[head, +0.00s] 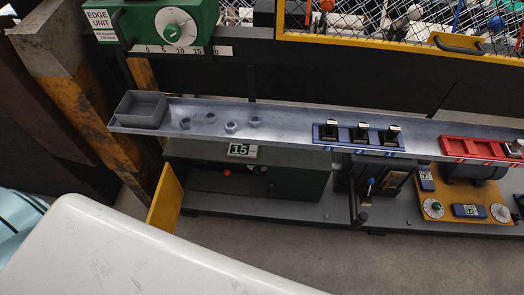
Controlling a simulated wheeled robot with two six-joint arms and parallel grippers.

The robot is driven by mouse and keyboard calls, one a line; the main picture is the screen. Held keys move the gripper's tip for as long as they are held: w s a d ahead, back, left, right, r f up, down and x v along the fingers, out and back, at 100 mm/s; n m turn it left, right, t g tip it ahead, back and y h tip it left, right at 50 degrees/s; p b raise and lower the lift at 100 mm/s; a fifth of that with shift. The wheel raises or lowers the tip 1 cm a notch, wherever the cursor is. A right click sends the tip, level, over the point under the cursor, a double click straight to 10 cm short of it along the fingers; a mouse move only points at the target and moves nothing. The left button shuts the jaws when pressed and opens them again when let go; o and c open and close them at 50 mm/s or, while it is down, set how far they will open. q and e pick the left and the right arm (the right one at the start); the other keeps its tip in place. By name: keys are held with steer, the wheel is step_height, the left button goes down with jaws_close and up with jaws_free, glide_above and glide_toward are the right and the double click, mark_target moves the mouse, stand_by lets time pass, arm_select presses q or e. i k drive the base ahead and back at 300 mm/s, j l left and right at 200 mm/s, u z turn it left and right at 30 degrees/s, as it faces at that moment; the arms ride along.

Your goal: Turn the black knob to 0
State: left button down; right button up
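A green box labelled "EDGE UNIT" (99,20) stands at the upper left. Its front has a white round dial (176,26) with a small green centre. A number strip (180,49) with 0, 5, 10 and 15 runs below it. A slim black part (119,24) sits at the box's left side, above the left end of the strip; I cannot tell whether it is the black knob. No other black knob is clearly identifiable. Neither of my grippers shows in the head view.
A long metal shelf (285,121) crosses the middle, holding a grey bin (142,109), several nuts, a blue rack (330,140) and a red tray (470,147). Below are a green machine (290,176) and yellow panel (465,205) with dials. A yellow-framed mesh guard (400,42) is at upper right.

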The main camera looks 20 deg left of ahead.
mark_target(257, 169)
steer(key=u, duration=0.7)
steer(key=j+z, duration=0.25)
steer(key=j, duration=0.25)
steer(key=k, duration=0.6)
